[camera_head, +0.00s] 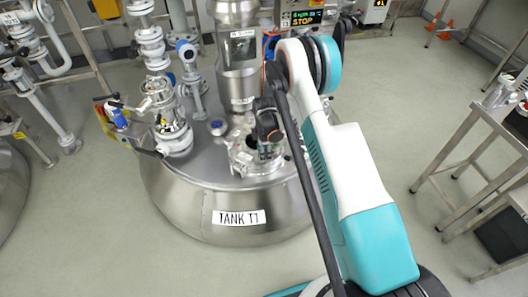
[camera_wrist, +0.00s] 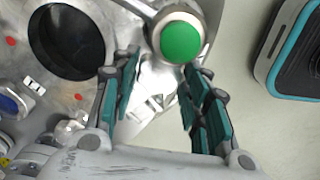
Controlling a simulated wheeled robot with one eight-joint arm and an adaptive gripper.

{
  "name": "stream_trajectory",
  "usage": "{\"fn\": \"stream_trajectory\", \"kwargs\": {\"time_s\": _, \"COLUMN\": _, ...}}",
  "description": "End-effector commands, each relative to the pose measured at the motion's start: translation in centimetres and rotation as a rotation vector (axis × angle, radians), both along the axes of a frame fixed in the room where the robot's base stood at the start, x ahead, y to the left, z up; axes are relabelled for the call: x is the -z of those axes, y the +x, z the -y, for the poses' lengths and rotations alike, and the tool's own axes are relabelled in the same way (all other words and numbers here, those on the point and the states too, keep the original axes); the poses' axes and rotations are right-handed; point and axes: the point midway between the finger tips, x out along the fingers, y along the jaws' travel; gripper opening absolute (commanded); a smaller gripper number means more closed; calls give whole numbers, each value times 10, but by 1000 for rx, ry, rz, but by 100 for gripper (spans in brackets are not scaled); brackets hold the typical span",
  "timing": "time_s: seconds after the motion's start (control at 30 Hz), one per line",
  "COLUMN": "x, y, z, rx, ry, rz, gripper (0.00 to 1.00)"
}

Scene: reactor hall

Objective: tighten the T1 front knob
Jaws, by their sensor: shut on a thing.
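Tank T1 (camera_head: 165,190) is a round steel vessel with a "TANK T1" label on its front. My gripper (camera_head: 268,150) is over the front fitting on its lid, and the arm hides part of it. In the wrist view, a metal knob with a round green top (camera_wrist: 181,42) lies at the tips of my gripper (camera_wrist: 162,68), which is shut on it. The left finger is partly beside it and the right finger is just below its right side. How the fingers touch the knob's stem cannot be seen clearly.
A round dark opening (camera_wrist: 66,40) in the lid lies left of the knob. Valves and pipes (camera_head: 152,50) stand on the tank's left. A steel column (camera_head: 237,60) rises behind. A steel table (camera_head: 465,135) stands at the right. The floor in front is clear.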

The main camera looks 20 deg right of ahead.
Motion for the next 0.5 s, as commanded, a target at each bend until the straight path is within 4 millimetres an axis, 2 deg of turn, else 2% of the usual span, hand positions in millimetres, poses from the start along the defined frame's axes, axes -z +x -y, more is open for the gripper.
{"fn": "stream_trajectory", "kwargs": {"time_s": 0.2, "x": 0, "y": 0, "z": 0, "rx": 183, "ry": 0, "rz": 1, "gripper": 18}}
{"fn": "stream_trajectory", "kwargs": {"time_s": 0.5, "x": 0, "y": 1, "z": 0, "rx": 235, "ry": 0, "rz": 1, "gripper": 18}}
